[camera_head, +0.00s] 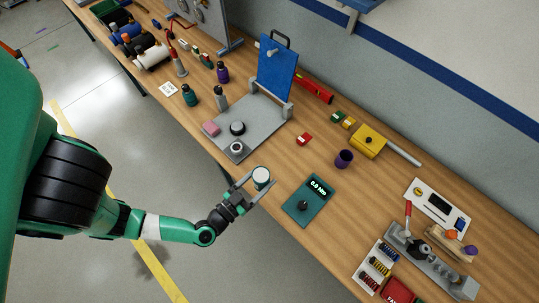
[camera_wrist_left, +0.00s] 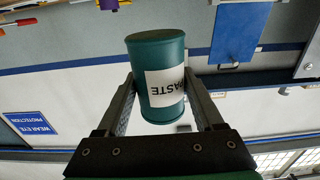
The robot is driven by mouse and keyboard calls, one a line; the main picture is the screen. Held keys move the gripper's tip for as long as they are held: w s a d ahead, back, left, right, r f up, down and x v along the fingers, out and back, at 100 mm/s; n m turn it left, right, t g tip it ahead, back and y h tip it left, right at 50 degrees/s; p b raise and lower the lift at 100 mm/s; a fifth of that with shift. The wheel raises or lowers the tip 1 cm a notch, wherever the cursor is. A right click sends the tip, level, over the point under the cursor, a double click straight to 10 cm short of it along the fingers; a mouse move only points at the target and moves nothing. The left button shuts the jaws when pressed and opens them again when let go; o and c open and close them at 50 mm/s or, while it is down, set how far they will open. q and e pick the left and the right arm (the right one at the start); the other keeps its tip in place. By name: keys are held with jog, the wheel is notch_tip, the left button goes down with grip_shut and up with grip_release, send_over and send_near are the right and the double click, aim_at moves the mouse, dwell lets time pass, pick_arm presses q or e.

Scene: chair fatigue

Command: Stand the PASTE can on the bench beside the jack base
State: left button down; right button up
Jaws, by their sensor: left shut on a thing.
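The PASTE can (camera_head: 261,174) is a small teal cylinder with a white label. My left gripper (camera_head: 261,182) is shut on it, one finger on each side, at the bench's front edge. In the left wrist view the can (camera_wrist_left: 156,50) sits between the fingers of my left gripper (camera_wrist_left: 160,78), its label upside down. I cannot tell whether the can's bottom touches the bench. A grey base plate (camera_head: 262,112) with a blue upright panel (camera_head: 277,70) stands behind and left of the can; it may be the jack base. My right gripper is not in view.
A teal scale (camera_head: 308,200) lies right of the can. A red block (camera_head: 303,139) and a purple cup (camera_head: 344,158) stand farther back. Bare wood (camera_head: 285,165) shows behind the can.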

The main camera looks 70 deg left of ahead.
pick_arm(q)
jog(key=w+a+f+b, duration=0.1)
jog(key=a+f+b, duration=0.1)
jog(key=w+a+f+b, duration=0.2)
jog(key=b, duration=0.1)
jog(key=w+a+f+b, duration=0.1)
jog(key=a+f+b, duration=0.1)
jog(key=f+b, duration=0.1)
jog(key=shift+w+a, duration=0.2)
jog(key=shift+a, duration=0.05)
jog(key=shift+w+a+f, duration=0.1)
jog(key=shift+w+a, duration=0.1)
jog(key=shift+w, duration=0.05)
jog(key=shift+w+a+f+b, duration=0.1)
jog(key=shift+a+f+b, duration=0.1)
jog(key=shift+f+b, duration=1.35)
jog(key=shift+f, duration=0.35)
jog(key=shift+c, duration=2.3)
grip_release()
jog(key=shift+f, duration=0.15)
jog(key=o, duration=0.4)
jog(key=shift+o, duration=0.2)
